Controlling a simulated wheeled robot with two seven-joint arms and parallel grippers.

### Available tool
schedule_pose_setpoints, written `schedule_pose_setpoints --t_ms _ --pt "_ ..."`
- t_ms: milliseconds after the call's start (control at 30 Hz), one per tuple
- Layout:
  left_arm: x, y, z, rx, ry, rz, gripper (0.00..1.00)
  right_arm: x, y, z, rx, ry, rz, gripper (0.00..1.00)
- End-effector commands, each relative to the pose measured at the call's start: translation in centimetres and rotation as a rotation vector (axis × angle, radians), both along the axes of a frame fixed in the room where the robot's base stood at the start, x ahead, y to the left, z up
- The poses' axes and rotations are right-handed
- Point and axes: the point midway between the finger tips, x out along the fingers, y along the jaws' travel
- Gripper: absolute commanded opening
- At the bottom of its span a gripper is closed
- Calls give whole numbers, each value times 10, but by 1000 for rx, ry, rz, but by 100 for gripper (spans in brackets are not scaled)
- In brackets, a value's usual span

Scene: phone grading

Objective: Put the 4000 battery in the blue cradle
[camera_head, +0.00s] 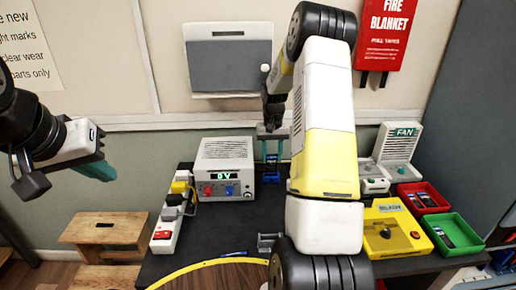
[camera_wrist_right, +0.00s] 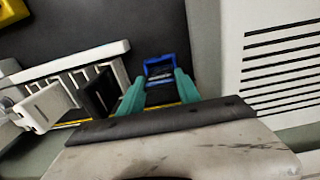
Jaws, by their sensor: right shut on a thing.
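The blue cradle (camera_head: 272,172) sits on the dark table just right of the grey power supply. It also shows ahead of the fingertips in the right wrist view (camera_wrist_right: 160,65). My right gripper (camera_head: 271,150) is above the cradle, pointing down. In the right wrist view its teal fingers (camera_wrist_right: 160,93) are shut on a dark, flat piece, apparently the battery (camera_wrist_right: 160,97); its label cannot be read. The cradle's inside is partly hidden, and I cannot tell whether the piece touches it. My left gripper (camera_head: 93,172) is far left, off the table; its jaw gap is not clear.
The power supply (camera_head: 224,167) and a power strip (camera_head: 174,215) stand left of the cradle. A yellow box (camera_head: 391,232), red tray (camera_head: 440,204), green tray (camera_head: 470,236) and fan (camera_head: 397,150) are at the right. My right arm hides the middle of the table.

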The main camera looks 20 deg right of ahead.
Motion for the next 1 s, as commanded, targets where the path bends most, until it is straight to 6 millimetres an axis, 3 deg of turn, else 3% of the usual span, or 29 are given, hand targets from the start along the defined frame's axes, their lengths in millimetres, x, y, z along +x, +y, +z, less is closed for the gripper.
schedule_pose_setpoints --t_ms 1000 --pt "0 0 0 0 0 0 0 0 0 -31 1 2 0 0"
